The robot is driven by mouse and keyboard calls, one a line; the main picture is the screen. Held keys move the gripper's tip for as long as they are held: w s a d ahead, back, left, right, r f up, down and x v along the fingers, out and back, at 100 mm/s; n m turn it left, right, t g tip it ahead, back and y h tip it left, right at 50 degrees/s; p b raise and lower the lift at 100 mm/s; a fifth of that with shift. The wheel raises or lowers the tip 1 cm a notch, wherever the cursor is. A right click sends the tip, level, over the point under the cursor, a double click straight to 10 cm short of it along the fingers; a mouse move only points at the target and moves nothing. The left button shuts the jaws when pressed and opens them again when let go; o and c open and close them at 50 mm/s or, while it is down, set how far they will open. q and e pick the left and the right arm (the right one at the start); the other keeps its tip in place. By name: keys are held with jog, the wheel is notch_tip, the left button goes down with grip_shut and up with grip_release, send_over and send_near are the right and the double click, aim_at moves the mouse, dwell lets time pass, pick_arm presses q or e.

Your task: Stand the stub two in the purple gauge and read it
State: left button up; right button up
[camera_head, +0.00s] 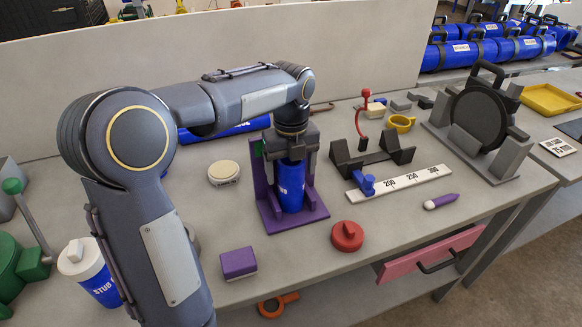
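A blue stub (291,186) stands upright in the purple gauge (262,192), on or very close to its base plate. No label on this stub is readable. My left gripper (290,154) points down from above, with its fingers on both sides of the stub's top, and looks shut on it. The fingers hide the stub's upper end and part of the gauge's top. My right gripper is not in view.
A red knob (347,236), a purple block (239,262) and a purple marker (441,201) lie near the front. A pink drawer (430,255) is below.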

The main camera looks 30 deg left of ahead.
pick_arm(q)
notch_tip(320, 180, up, 12)
jog(key=shift+f+p, duration=0.2)
jog(key=shift+p, duration=0.55)
jog(key=shift+r, duration=0.4)
jog(key=s+d+f+n+t+h, duration=0.2)
jog(key=s+f+n, duration=0.5)
jog(key=s+n, duration=0.4)
jog(key=s+d+f+n+t+h, duration=0.1)
jog(key=s+d+f+n+t, duration=0.2)
jog(key=s+n, duration=0.8)
notch_tip(320, 180, down, 4)
jog(key=d+n, duration=0.2)
jog(key=n, duration=0.3)
jog(key=shift+d+r+n+t+h, duration=0.15)
jog(key=shift+n+t+h, duration=0.15)
jog(key=shift+n+h, duration=0.1)
